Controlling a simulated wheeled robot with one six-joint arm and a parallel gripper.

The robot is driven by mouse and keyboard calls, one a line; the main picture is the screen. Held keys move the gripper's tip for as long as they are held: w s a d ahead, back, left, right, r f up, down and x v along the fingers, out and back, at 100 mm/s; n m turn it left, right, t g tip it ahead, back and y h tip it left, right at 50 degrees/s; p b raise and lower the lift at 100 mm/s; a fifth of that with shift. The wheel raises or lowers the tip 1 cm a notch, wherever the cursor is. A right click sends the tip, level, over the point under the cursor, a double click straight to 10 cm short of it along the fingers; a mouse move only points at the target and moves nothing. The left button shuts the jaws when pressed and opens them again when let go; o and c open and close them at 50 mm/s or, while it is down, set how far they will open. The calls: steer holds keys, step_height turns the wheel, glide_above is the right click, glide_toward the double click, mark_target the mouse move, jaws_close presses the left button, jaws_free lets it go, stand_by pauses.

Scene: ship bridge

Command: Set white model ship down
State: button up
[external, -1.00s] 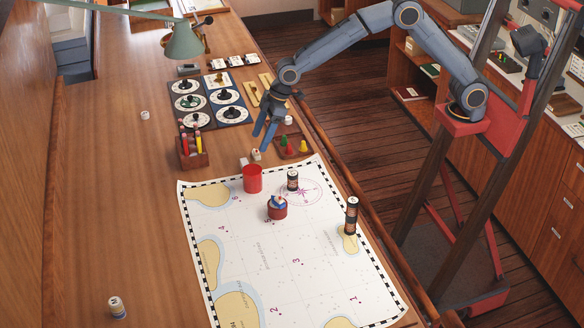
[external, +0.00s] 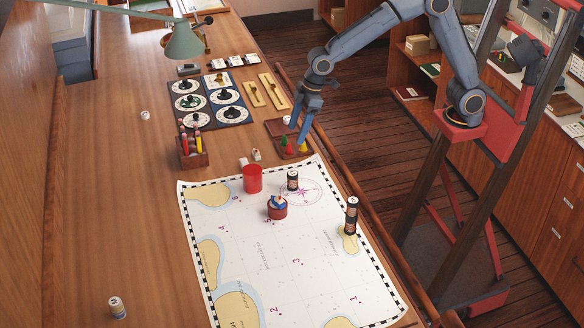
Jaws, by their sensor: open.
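A small white piece (external: 287,120) stands in a shallow brown tray (external: 270,125) at the right edge of the wooden table. It may be the white model ship, but it is too small to tell. A green piece (external: 287,143) and a yellow piece (external: 302,146) stand in the same tray. My gripper (external: 297,137) is open and points down over the tray. Its fingers partly cover the tray and its contents, and I see nothing held between them.
A chart (external: 260,260) covers the near table, with a red cup (external: 252,179), a round red container (external: 277,208) and dark striped cylinders (external: 351,215). A pencil holder (external: 193,155) and dial boards (external: 222,97) stand left of the tray. The table's left side is mostly clear.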

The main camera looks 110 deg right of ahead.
steer(key=s+a+f+g, duration=0.1)
steer(key=s+a+f, duration=0.1)
steer(key=s, duration=0.7)
steer(key=s+a+f+g, duration=0.1)
steer(key=s+f, duration=0.4)
steer(key=s, duration=0.5)
steer(key=s+a+f, duration=0.3)
steer(key=s, duration=0.7)
steer(key=shift+s+a+f+g, duration=0.2)
steer(key=shift+s+f+g, duration=0.1)
steer(key=shift+g, duration=0.1)
